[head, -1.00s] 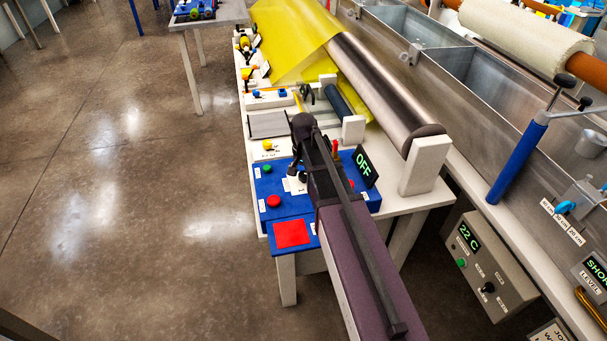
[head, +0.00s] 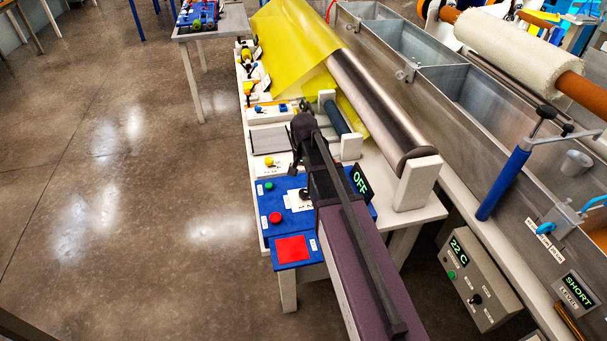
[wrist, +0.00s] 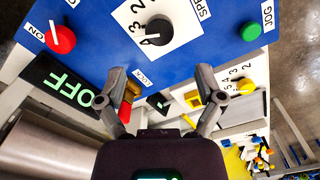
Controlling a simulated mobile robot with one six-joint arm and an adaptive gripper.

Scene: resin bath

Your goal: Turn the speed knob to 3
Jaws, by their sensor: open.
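The speed knob is a black round knob (wrist: 158,28) on a white numbered card (wrist: 185,42) on the blue control panel (head: 262,228). My gripper (wrist: 160,84) is open and empty. In the wrist view its fingers straddle a space below the knob and do not touch it. In the head view my dark arm covers the right part of the panel. A display (head: 361,184) reads OFF.
A red button (wrist: 60,39) and a green button (wrist: 250,31) flank the knob card. A red and yellow part (wrist: 128,98) stands by the left finger, near a LOCK label. A yellow knob (wrist: 245,85) has its own numbered card. A steel roller (head: 385,110) lies alongside.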

